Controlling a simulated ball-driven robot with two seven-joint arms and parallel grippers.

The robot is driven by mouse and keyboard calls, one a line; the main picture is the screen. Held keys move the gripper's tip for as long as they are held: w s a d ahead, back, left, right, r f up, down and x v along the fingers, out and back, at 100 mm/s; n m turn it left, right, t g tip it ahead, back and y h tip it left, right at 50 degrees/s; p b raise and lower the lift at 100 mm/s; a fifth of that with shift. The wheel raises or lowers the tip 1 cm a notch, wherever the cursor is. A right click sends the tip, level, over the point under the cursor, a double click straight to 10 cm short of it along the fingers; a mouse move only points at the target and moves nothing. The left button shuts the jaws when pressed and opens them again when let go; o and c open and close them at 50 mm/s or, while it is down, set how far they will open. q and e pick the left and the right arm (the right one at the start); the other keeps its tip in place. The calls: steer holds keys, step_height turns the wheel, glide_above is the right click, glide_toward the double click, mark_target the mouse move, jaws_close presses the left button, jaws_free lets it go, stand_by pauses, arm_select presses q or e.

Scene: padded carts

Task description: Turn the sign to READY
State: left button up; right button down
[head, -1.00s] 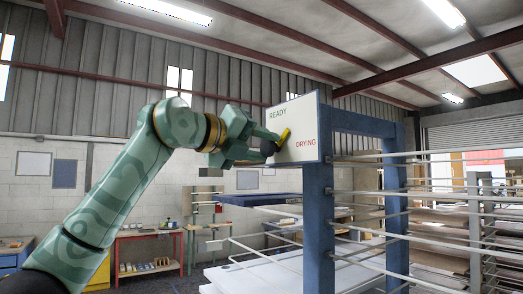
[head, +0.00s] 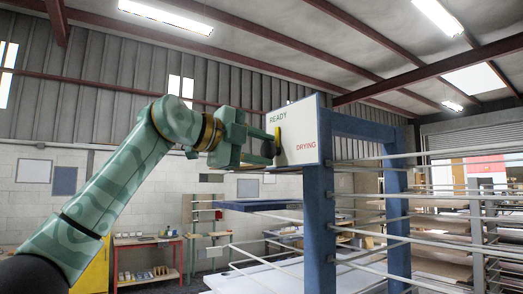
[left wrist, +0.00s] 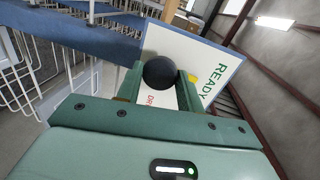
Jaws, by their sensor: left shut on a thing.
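The sign (head: 300,140) is a white board with a blue edge on the blue rack. Green READY is at its upper left and red DRYING at its lower right. A yellow pointer (head: 278,137) stands nearly upright at the board's left part, its upper end just below READY. My left gripper (head: 270,148) is at the board's face, shut on the pointer's dark round knob (left wrist: 160,72), which sits between the fingers in the left wrist view. Most of the pointer is hidden there; a yellow bit shows beside the right finger. My right gripper is not in view.
The blue rack (head: 318,225) carries long pale rails to the right, below the sign. A red-framed bench (head: 148,240) and shelving stand at the back left. The space left of the sign is open around my arm.

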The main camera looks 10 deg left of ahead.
arm_select(q)
steer(key=shift+n, duration=0.4)
steer(key=o, duration=1)
steer(key=shift+a, duration=0.1)
steer(key=b+v, duration=0.4)
steer(key=v, duration=1.2)
steer(key=shift+a+f+b, duration=0.15)
steer(key=shift+a+b, duration=0.1)
steer(key=shift+b, duration=0.15)
